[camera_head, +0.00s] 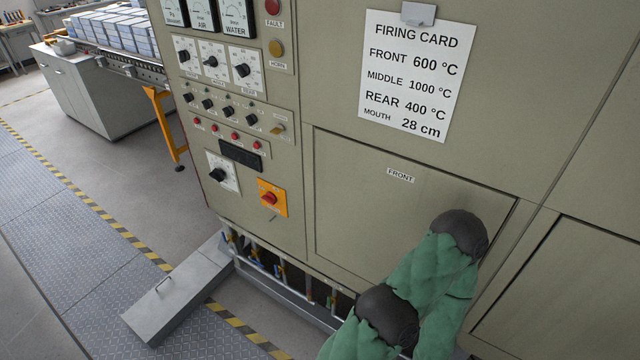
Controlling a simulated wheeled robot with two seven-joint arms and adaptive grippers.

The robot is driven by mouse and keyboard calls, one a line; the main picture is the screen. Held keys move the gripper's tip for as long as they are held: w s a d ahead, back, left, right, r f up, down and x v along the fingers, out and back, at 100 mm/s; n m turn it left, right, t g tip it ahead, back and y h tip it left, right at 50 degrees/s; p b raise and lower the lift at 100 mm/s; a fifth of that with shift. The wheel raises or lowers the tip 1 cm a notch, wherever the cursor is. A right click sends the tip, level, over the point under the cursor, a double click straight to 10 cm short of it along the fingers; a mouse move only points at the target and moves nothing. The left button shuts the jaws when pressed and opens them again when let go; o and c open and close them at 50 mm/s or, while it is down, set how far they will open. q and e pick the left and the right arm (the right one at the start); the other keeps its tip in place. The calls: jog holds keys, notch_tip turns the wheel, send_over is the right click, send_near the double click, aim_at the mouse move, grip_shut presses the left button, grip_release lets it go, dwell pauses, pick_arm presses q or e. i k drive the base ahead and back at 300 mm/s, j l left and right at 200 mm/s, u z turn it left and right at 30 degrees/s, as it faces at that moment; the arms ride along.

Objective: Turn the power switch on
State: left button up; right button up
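A red rotary knob on a square orange-yellow plate (270,198) is on the lower part of the grey-beige control panel, left of the middle of the view. It looks like the power switch, but its label is too small to read. A small dark mark or key-like piece shows just below the knob. Nothing touches the switch. A green-sleeved arm of mine with dark round joints comes in at the lower right, in front of the furnace. Neither gripper's fingers can be seen.
Several black knobs (207,103), small red buttons (213,127) and gauges fill the panel above. A firing card (414,75) hangs at upper right, over a flat panel marked FRONT (400,175). Pipes run below the switch. A grey metal box (175,295) lies on the floor at left.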

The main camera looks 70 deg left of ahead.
aim_at(269, 197)
jog(key=u, duration=2.75)
jog(key=i+j, duration=0.1)
jog(key=j, duration=0.2)
jog(key=i+j+z, duration=0.1)
jog(key=j, duration=0.2)
